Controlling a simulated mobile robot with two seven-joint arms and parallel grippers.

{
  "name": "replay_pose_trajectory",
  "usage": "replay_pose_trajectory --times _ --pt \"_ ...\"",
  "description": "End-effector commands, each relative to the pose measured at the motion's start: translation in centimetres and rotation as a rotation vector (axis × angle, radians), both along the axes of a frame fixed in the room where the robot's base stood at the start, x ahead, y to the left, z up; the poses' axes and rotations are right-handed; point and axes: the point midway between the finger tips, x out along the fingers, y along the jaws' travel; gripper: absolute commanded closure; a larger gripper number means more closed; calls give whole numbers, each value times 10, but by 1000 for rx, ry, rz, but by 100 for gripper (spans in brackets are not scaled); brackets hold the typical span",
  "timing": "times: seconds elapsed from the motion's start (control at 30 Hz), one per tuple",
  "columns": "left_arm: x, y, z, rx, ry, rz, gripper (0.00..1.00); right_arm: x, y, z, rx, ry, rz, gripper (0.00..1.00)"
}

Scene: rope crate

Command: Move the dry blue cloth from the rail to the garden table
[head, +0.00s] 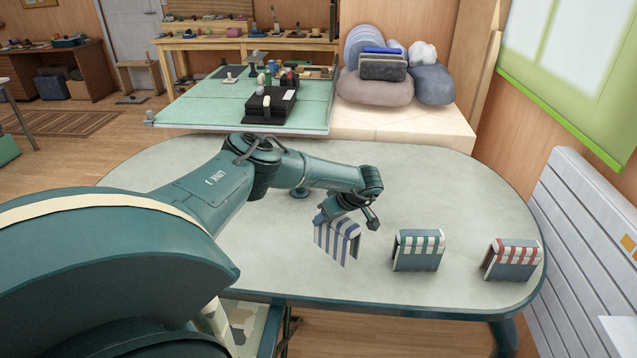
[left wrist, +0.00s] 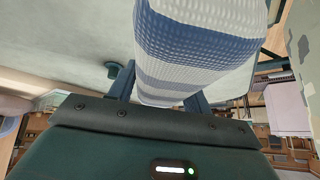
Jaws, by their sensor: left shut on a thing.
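My left gripper (head: 346,209) is shut on a blue-and-white striped cloth (head: 336,240). The cloth hangs folded from the fingers over the oval, pale grey-topped table (head: 440,188). I cannot tell whether its lower edge touches the top. In the left wrist view the cloth (left wrist: 195,50) sits between the two fingers (left wrist: 160,85) and fills the upper middle. A green-striped cloth (head: 419,240) and a red-striped cloth (head: 514,252) stand folded over on the table to the right. My right gripper is not in view. No rail can be made out clearly.
A small round teal fitting (head: 300,192) is on the tabletop. A green-topped table (head: 195,110) with a dark case (head: 270,105) stands behind. Cushions (head: 375,88) lie on a pale block at the back. A white slatted panel (head: 580,220) stands right.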

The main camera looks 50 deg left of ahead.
Motion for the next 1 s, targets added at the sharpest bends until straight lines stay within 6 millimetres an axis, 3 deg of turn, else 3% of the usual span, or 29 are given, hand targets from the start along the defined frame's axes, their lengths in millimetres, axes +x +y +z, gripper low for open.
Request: replay_pose_trajectory --times 0.17,0.5,0.7,0.77,1.0 --pt "2 18 8 -2 1 -67 92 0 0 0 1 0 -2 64" --pt "2 19 9 -2 0 -70 92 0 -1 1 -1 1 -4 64" --pt "1 19 15 1 -42 -51 92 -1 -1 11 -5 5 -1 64" --pt "1 19 4 1 -40 -52 92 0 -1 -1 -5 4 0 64" --pt "1 18 -22 0 -40 -52 92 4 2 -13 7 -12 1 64"
